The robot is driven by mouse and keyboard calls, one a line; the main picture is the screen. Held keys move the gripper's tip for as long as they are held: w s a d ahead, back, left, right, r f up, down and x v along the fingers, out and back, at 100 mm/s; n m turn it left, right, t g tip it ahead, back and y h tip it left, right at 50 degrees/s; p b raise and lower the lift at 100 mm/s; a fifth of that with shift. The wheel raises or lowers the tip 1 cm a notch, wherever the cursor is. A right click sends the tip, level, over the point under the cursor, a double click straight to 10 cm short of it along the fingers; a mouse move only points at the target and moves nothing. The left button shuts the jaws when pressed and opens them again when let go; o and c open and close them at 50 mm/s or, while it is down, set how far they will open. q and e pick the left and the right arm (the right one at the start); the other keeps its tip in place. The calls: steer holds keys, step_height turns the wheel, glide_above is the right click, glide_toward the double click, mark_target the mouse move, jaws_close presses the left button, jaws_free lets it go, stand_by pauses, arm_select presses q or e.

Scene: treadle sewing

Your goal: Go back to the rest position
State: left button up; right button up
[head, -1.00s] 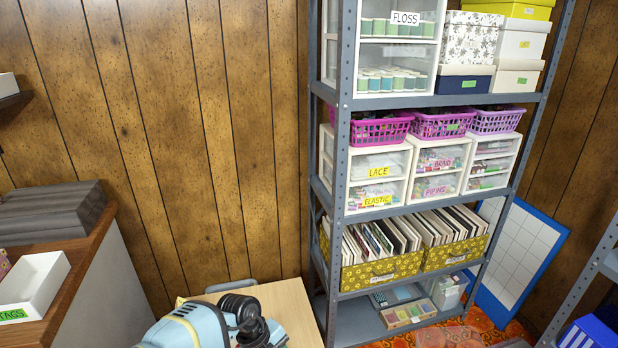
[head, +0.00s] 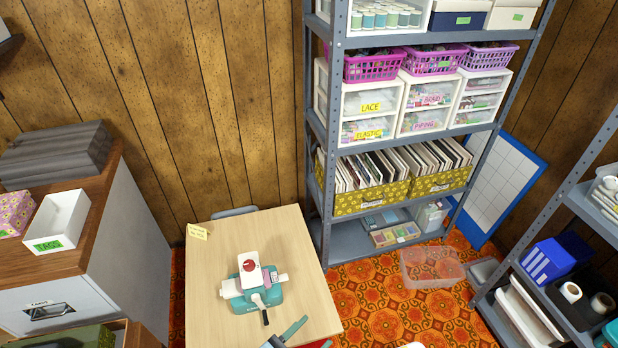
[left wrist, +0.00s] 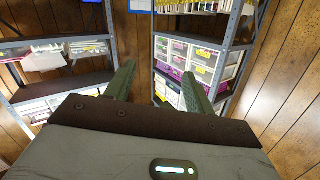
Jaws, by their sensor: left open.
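In the left wrist view my left gripper (left wrist: 157,74) shows two green fingers spread wide apart, with nothing between them. Beyond them are metal shelves and the wood-panelled wall. My right gripper is in neither view.
A light wooden table (head: 215,300) carries a teal and white hand-cranked device (head: 252,284). A grey metal shelf unit (head: 320,180) stands behind it. A wooden-topped cabinet (head: 105,235) is at left, another shelf (head: 540,210) at right. A clear bin (head: 432,268) sits on the patterned floor.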

arm_select(q)
steer(key=s+a+f+n+g+y+p, duration=0.1)
steer(key=s+a+n+g+y+p, duration=0.2)
steer(key=s+a+n+y, duration=0.5)
steer(key=s+a+y, duration=0.1)
steer(key=s+a, duration=1.1)
steer(key=shift+a+f+n+g+p, duration=0.2)
steer(key=shift+f+n+g+p, duration=0.1)
steer(key=shift+f, duration=0.1)
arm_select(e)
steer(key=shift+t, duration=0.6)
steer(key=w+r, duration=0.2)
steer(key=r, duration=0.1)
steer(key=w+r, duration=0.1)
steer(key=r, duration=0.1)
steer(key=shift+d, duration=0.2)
